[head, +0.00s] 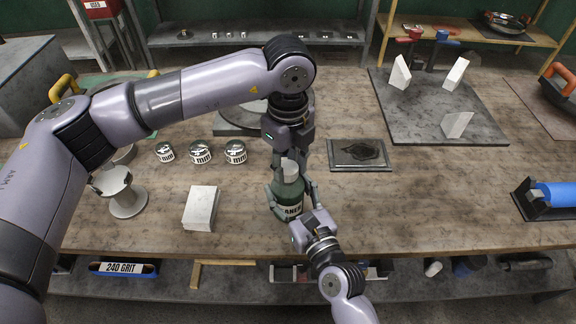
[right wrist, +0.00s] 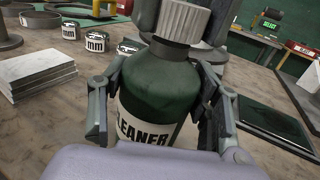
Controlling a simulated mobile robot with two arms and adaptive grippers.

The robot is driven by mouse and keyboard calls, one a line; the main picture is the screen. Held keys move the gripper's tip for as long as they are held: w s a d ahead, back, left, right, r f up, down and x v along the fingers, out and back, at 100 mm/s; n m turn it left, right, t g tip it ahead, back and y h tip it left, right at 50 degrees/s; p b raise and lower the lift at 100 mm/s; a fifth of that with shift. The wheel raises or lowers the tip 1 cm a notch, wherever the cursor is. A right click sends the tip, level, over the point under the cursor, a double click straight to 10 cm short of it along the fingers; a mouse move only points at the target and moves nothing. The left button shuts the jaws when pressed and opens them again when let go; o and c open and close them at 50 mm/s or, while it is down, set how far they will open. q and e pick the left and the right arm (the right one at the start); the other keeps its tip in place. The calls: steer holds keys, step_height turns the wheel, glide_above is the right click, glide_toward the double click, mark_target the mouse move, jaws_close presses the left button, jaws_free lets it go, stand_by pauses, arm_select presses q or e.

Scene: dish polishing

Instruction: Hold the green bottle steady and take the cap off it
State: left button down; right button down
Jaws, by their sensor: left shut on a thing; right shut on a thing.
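The green bottle (head: 288,191) stands upright near the table's front edge, with a white label reading CLEANER in the right wrist view (right wrist: 143,87). Its ribbed pale cap (right wrist: 183,20) sits at the bottle's neck; it also shows in the head view (head: 289,168). My left gripper (head: 289,161) comes down from above and is shut on the cap, one finger at each side. My right gripper (head: 291,197) reaches in from the front and is shut on the bottle's body. Its fingers flank the bottle in the right wrist view (right wrist: 160,100).
Three small labelled tins (head: 200,152) stand in a row left of the bottle. A dark flat plate (head: 359,154) lies right of the bottle.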

mark_target(288, 167)
arm_select(q)
steer(key=shift+r, duration=0.55)
steer(key=shift+r, duration=0.1)
steer(key=shift+r, duration=1.95)
arm_select(e)
steer(key=shift+c, duration=2.3)
jaws_free()
